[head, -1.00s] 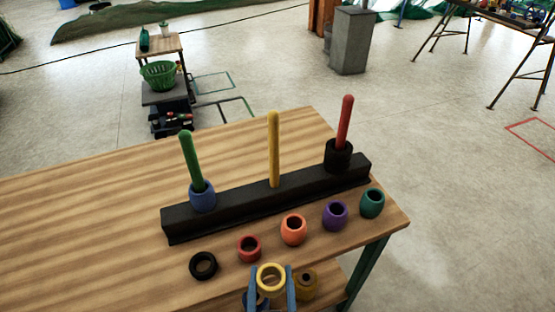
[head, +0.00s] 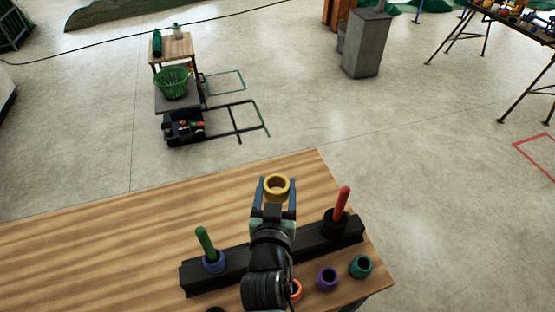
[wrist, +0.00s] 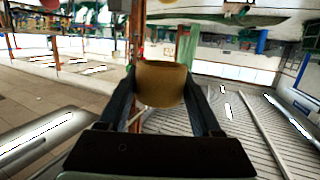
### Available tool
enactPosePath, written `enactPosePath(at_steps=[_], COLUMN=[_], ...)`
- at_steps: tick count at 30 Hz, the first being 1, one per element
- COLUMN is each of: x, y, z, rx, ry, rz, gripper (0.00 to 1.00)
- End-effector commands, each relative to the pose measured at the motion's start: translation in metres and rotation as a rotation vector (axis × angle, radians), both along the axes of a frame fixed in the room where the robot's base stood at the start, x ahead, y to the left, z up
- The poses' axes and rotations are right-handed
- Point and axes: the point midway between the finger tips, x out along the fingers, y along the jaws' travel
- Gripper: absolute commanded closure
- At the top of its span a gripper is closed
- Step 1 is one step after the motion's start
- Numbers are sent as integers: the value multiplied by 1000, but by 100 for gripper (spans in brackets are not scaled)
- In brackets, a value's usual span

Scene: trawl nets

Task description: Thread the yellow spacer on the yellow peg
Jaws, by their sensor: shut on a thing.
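My gripper (head: 276,190) is shut on the yellow spacer (head: 277,181), holding it raised with its hole facing the head camera. In the wrist view the spacer (wrist: 162,84) sits between the two dark fingers. The yellow peg cannot be made out in the head view; my gripper and arm cover the middle of the black peg base (head: 298,240). How the spacer lies relative to the peg cannot be told.
The green peg (head: 205,241) carries a blue spacer (head: 214,261); the red peg (head: 342,203) carries a black one (head: 334,224). Purple (head: 327,279), teal (head: 361,267) and partly hidden orange (head: 295,290) spacers lie at the front of the wooden table (head: 110,240).

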Motion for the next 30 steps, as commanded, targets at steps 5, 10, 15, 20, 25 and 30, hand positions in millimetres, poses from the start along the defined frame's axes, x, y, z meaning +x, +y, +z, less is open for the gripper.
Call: enactPosePath(at_steps=[5,10,15,20,25,30], x=[2,2,2,2,2,2], y=[0,0,0,0,0,0], z=[1,-6,-17,-29,-40,-53], rx=[0,0,0,0,0,0], ry=[0,0,1,0,0,-1], rz=[-1,-1,-1,-1,-1,-1], gripper=[89,89,89,89,89,89])
